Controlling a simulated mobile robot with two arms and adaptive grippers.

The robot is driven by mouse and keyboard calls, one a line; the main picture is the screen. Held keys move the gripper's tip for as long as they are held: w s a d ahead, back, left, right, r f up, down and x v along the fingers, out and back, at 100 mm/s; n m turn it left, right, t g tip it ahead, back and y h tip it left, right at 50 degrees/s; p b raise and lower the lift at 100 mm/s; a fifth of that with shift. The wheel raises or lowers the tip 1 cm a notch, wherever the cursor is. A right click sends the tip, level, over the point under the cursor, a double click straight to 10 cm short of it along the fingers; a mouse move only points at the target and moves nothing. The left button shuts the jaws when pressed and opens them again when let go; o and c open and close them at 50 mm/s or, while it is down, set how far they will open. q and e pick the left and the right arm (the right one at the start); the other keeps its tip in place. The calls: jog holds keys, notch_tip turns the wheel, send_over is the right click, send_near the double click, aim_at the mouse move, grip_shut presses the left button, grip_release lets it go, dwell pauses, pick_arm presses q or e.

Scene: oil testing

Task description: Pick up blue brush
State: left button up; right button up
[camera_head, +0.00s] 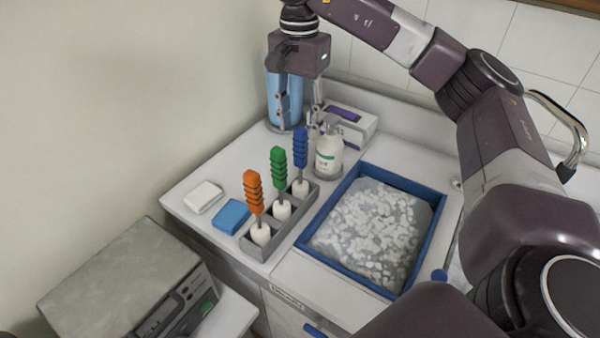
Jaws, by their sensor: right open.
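The blue brush (300,147) stands upright, handle up, in the rear compartment of a grey holder (291,226) on the counter. The green brush (279,166) and the orange brush (254,193) stand in the same holder, nearer to me. My right gripper (299,119) points down above and around the top of the blue brush in the picture. Its two fingers are apart, one at each side of the handle's top. I cannot tell whether they touch it. My left gripper is out of view.
A light blue cylinder (272,97) stands behind my right gripper. A white bottle (328,157) and a box (361,126) are close on the right. A blue-rimmed tray (327,204) lies right of the holder; a white block (203,197) and blue sponge (231,216) lie left.

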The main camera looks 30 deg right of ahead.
aim_at(301, 151)
jog(key=shift+w+d+f, duration=0.1)
jog(key=shift+w+f, duration=0.05)
jog(key=shift+f, duration=0.55)
jog(key=shift+f+p, duration=0.5)
jog(key=shift+f, duration=0.35)
notch_tip(301, 151, down, 4)
jog(key=shift+d+f+p, duration=0.1)
jog(key=shift+f+p, duration=0.1)
jog(key=shift+p, duration=0.7)
jog(key=shift+f, duration=0.35)
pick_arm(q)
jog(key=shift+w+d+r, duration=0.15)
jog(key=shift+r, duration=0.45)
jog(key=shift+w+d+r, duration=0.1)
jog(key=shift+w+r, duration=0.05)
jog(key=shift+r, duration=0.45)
pick_arm(e)
grip_shut()
